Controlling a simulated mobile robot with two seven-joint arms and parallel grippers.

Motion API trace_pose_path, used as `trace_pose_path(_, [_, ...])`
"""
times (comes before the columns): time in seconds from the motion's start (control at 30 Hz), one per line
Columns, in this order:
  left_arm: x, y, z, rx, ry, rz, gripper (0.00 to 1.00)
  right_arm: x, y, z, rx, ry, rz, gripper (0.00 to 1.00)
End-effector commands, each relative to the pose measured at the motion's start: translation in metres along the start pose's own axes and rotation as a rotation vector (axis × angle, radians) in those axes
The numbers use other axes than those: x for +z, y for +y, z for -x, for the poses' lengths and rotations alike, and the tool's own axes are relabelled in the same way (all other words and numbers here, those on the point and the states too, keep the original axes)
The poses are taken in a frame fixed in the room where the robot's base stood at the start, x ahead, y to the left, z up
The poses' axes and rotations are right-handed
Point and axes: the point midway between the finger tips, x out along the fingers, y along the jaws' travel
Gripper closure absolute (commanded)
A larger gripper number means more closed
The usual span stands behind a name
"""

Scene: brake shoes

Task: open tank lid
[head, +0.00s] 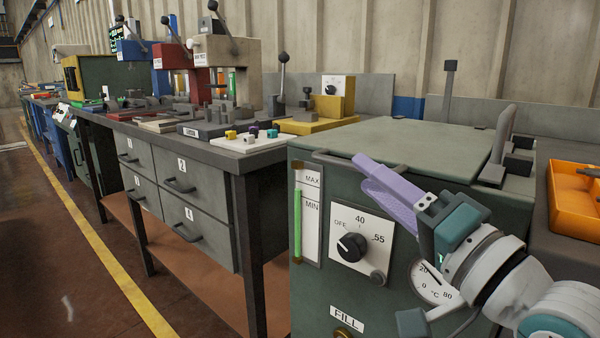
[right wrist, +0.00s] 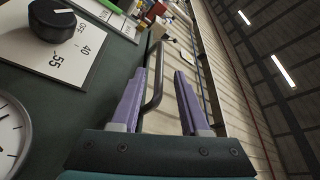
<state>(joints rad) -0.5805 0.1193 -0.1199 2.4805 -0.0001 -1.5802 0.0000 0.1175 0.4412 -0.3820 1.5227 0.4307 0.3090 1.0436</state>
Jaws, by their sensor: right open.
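The green tank (head: 310,300) stands at the front right. Its flat lid (head: 420,140) lies shut on top. A dark bar handle (head: 335,160) runs along the lid's front edge; in the right wrist view the handle (right wrist: 157,75) rises between the two purple fingers, nearer the left one. My right gripper (head: 365,168) is open at this handle, and its fingers are not closed on it. The fingers hide part of the handle in the head view. My left gripper is not in view.
The tank front has a level gauge (head: 298,212), a dial knob (head: 351,247) and a round thermometer (head: 432,284). An upright grey bar (head: 503,135) stands at the lid's right side. An orange tray (head: 575,200) is right; a workbench (head: 225,155) with presses is left.

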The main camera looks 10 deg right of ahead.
Motion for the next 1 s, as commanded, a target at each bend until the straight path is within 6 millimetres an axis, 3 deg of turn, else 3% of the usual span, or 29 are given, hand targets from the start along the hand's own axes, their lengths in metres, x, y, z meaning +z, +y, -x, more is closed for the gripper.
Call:
trace_pose_path(0.23, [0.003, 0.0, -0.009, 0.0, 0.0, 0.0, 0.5, 0.001, 0.001, -0.036, -0.001, 0.001, 0.001, 0.55])
trace_pose_path(0.63, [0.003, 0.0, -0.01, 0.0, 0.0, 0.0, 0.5, 0.001, 0.001, -0.044, 0.002, -0.002, 0.002, 0.56])
trace_pose_path(1.0, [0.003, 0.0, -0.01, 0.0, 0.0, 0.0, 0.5, 0.001, 0.001, -0.043, 0.002, -0.001, 0.002, 0.98])
